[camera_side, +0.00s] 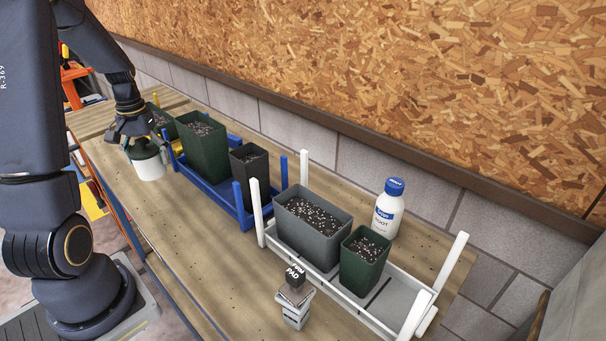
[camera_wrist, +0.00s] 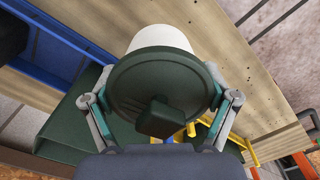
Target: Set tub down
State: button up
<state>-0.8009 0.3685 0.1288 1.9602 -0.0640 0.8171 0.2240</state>
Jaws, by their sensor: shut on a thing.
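The tub is a white pot (camera_side: 149,168) with a dark green lid, near the left part of the wooden bench in the side view. My gripper (camera_side: 142,143) is above it, shut on it from the top. In the wrist view the dark green lid (camera_wrist: 140,82) with its block-shaped knob lies between the two fingers of my gripper (camera_wrist: 162,100), one finger at each side. The white body (camera_wrist: 160,37) shows beyond the lid. The tub looks roughly upright. Whether its base touches the bench or hangs just above it, I cannot tell.
A blue rack (camera_side: 218,191) with dark pots of soil stands right of the tub. Further right are a white tray (camera_side: 400,284) with two pots, a white bottle (camera_side: 387,212) and a small block stack (camera_side: 296,295). Bare bench (camera_side: 190,235) lies in front of the blue rack.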

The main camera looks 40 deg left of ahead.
jog(key=r, duration=1.2)
jog(key=shift+w+d+r, duration=0.1)
jog(key=shift+w+r, duration=0.1)
jog(key=shift+w, duration=0.1)
jog(key=w+d+m, duration=0.3)
jog(key=w, duration=0.3)
jog(key=w+d+m, duration=0.3)
jog(key=w+m, duration=0.1)
jog(key=w, duration=0.3)
jog(key=w+d+m, duration=0.6)
jog(key=w+d, duration=0.2)
jog(key=d, duration=0.5)
jog(key=w+d+m, duration=0.7)
jog(key=w+d, duration=0.1)
jog(key=d, duration=0.5)
notch_tip(320, 180, down, 17)
jog(key=shift+w+d+f, duration=0.1)
jog(key=shift+w+f, duration=0.05)
jog(key=shift+f, duration=2)
jog(key=shift+f, duration=0.1)
